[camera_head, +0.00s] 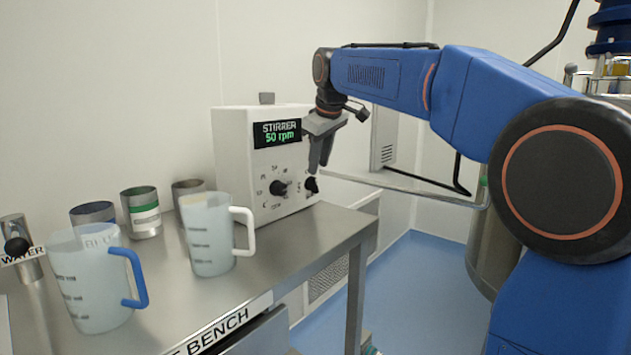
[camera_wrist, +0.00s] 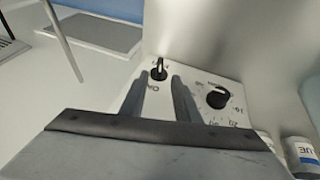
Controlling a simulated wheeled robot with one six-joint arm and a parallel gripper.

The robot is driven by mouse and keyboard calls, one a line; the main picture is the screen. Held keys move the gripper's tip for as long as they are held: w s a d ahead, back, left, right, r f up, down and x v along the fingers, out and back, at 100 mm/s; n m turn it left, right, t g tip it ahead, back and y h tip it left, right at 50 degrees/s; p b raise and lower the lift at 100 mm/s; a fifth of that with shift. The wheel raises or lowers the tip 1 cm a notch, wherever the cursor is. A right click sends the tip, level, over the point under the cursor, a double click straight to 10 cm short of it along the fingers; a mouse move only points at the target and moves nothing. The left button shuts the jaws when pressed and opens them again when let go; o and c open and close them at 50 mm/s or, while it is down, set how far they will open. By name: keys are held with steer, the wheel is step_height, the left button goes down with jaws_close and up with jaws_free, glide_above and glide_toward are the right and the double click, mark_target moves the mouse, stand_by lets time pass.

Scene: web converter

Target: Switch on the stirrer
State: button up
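The stirrer's white control box (camera_head: 232,150) stands on the steel bench. A smaller black switch knob (camera_head: 311,185) is at the right of the front. My gripper (camera_head: 320,166) points down close to this switch knob. In the wrist view, my two fingers (camera_wrist: 159,78) are apart, and the switch knob (camera_wrist: 158,72) shows in the gap at their tips. I cannot tell whether they touch it.
A jug with a white handle (camera_head: 209,235) and a jug with a blue handle (camera_head: 93,280) stand on the bench (camera_head: 180,310). Several metal cups, one with a green band (camera_head: 142,211), stand behind them. A water tap (camera_head: 20,248) is at far left. Blue floor (camera_head: 420,275) lies right of the bench.

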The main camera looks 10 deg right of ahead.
mark_target(316, 179)
steer(key=x, duration=0.7)
steer(key=shift+f, duration=0.15)
jaws_close()
